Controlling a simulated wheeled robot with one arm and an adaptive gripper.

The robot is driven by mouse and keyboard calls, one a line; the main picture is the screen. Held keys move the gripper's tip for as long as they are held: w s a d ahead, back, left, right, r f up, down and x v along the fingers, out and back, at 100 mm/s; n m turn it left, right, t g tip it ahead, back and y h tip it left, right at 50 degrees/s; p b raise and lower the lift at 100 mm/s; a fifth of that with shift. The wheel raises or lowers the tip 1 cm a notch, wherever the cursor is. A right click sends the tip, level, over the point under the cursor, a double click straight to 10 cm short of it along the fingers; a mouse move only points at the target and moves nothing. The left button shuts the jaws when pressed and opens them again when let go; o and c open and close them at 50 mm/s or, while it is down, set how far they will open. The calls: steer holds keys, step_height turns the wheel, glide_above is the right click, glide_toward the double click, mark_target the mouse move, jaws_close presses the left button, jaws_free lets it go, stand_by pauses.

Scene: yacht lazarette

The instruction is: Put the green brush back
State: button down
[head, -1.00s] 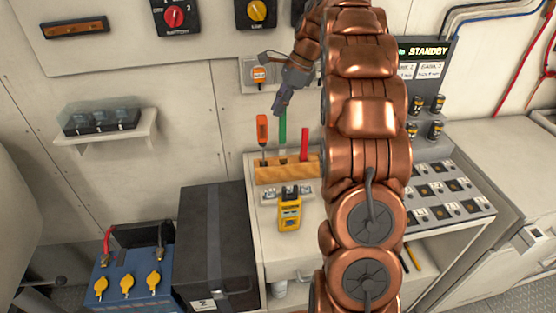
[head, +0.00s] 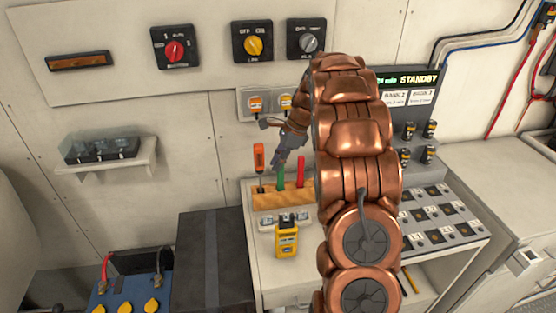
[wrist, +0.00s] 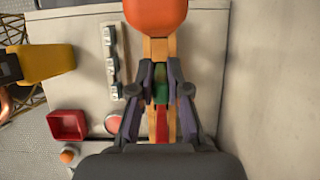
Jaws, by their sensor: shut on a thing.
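The green brush (head: 280,178) stands upright at the middle of a wooden rack (head: 270,203). Its lower end meets the rack's top; I cannot tell how deep it sits. My gripper (head: 281,164) comes down from above and is shut on the brush's upper part, hiding its top. In the wrist view the green brush (wrist: 161,88) shows between the two fingers of my gripper (wrist: 161,92). An orange-handled screwdriver (head: 258,156) stands to its left in the rack, and a red-handled tool (head: 301,171) to its right.
A yellow meter (head: 286,238) stands in front of the rack. Sockets (head: 255,103) are on the wall behind. A black box (head: 212,255) is left of the bench, and a sloped switch panel (head: 437,212) is to the right. The neighbouring handles are close to my fingers.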

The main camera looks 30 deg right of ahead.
steer(key=c, duration=1.1)
jaws_free()
steer(key=shift+c, duration=0.2)
steer(key=b+v, duration=0.3)
steer(key=v, duration=0.9)
steer(key=s+a+n+g+h, duration=0.1)
steer(key=s+a+n, duration=0.45)
steer(key=a, duration=0.45)
steer(key=s+a+n+g, duration=0.1)
steer(key=s+a+n, duration=0.4)
steer(key=a, duration=0.5)
steer(key=s+a+f+n+h, duration=0.1)
steer(key=s+a+f+n, duration=0.1)
steer(key=s, duration=0.6)
steer(key=s+a+f+n+g+h, duration=0.1)
steer(key=s+a+f+n, duration=0.2)
steer(key=s+n, duration=0.3)
steer(key=s+a+f+n+h, duration=0.1)
steer(key=s+f+n, duration=0.3)
steer(key=s, duration=0.7)
steer(key=shift+a+g, duration=0.4)
steer(key=shift+a, duration=0.35)
steer(key=shift+s, duration=0.15)
